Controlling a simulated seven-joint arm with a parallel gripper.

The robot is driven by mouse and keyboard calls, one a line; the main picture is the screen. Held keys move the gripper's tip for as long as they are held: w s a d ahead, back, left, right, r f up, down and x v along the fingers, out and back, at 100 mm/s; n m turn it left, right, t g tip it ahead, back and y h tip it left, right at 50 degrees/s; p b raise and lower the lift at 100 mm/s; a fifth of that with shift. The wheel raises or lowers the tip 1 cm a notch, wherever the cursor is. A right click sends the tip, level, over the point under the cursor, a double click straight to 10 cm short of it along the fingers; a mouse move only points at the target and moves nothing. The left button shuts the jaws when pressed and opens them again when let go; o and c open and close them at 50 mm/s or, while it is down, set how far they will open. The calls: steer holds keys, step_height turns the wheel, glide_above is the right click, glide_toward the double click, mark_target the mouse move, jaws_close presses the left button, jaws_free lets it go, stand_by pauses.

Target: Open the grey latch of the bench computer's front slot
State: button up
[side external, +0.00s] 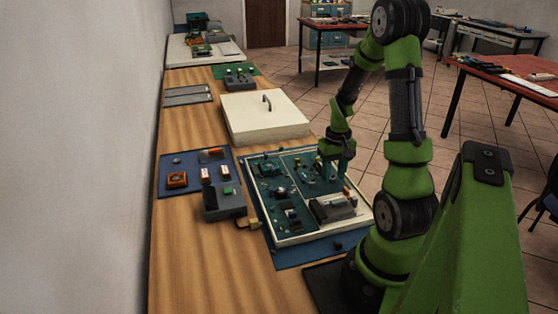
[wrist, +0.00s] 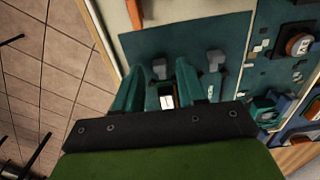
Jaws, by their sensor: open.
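The bench computer (side external: 248,188) is a teal board set with parts in a pale frame, lying on the bench in the side view. My gripper (side external: 336,170) points down over its far right part. In the wrist view my gripper (wrist: 160,68) is open, its teal fingers apart. A small grey piece (wrist: 159,70) shows between the fingertips, and a second grey piece (wrist: 215,63) stands to the right. I cannot tell which is the latch, or whether a finger touches it. A white-and-dark part (wrist: 167,97) lies between the fingers. The wrist housing hides what is below.
A grey block (side external: 338,206) sits on the board's near right part. A dark grey box (side external: 224,200) and a blue mat (side external: 168,160) with small parts lie to the left. A cream lidded box (side external: 262,118) stands behind. Bare wood (side external: 205,265) is clear at the front left.

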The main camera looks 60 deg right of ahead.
steer(key=shift+r, duration=3)
steer(key=shift+a+f+m, duration=0.15)
steer(key=shift+a+m, duration=0.2)
steer(key=shift+m, duration=0.05)
steer(key=w+a+r+n+t, duration=0.1)
steer(key=a+r+n+t, duration=0.1)
steer(key=a+r, duration=0.3)
steer(key=w+a+r+n+t+y, duration=0.1)
steer(key=a+r, duration=0.4)
steer(key=a, duration=0.9)
steer(key=w+a+r+n+t+y, duration=0.1)
steer(key=a+r+t, duration=0.3)
steer(key=a, duration=0.5)
steer(key=shift+a+r+n, duration=0.25)
steer(key=shift+r+n, duration=0.45)
steer(key=shift+n, duration=0.2)
